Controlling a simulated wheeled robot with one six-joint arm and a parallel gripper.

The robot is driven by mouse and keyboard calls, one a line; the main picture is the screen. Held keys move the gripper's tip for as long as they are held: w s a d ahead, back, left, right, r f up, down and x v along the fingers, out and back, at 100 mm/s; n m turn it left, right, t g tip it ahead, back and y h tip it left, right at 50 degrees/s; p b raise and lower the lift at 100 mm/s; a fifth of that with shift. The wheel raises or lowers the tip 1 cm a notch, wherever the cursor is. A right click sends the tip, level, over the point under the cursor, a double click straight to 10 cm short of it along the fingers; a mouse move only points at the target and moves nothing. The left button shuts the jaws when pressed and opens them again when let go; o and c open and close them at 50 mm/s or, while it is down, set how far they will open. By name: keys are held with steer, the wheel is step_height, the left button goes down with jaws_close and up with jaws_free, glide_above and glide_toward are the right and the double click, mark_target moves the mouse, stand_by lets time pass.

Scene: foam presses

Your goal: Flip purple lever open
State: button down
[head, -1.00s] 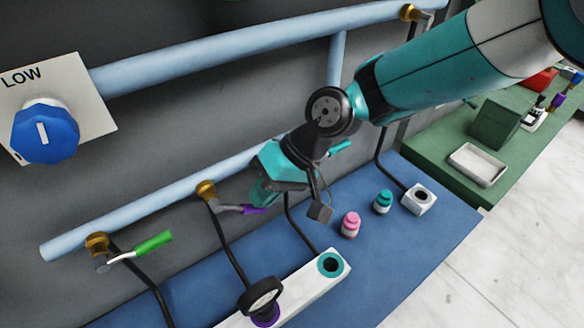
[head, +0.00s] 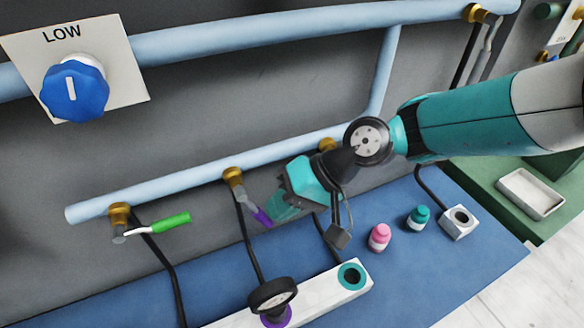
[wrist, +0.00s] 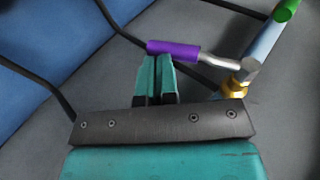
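The purple lever (head: 262,217) is on a brass valve (head: 233,176) on the lower pale blue pipe. Its grey arm slants down and right from the valve, with the purple grip at the end. My gripper (head: 275,212) is just right of the purple grip. In the wrist view, the fingers (wrist: 156,62) are together with only a thin slit between them. Their tips are right beside the purple grip (wrist: 173,49), touching or almost touching; nothing shows between them.
A green lever (head: 172,222) is on the valve at left. Pink (head: 379,238) and teal (head: 419,217) bottles stand on the blue bench (head: 455,262). Black hoses hang from the valves.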

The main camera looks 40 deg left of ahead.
mark_target(266, 226)
steer(key=shift+s+d+b+x, duration=0.15)
steer(key=shift+b+x, duration=0.3)
steer(key=shift+x, duration=0.35)
steer(key=shift+s+d+b+x, duration=0.15)
steer(key=shift+b+x, duration=0.25)
steer(key=shift+x, duration=0.4)
steer(key=shift+s+a, duration=0.1)
steer(key=shift+a, duration=0.05)
step_height(266, 226, up, 20)
steer(key=b, duration=0.1)
steer(key=shift+b, duration=0.35)
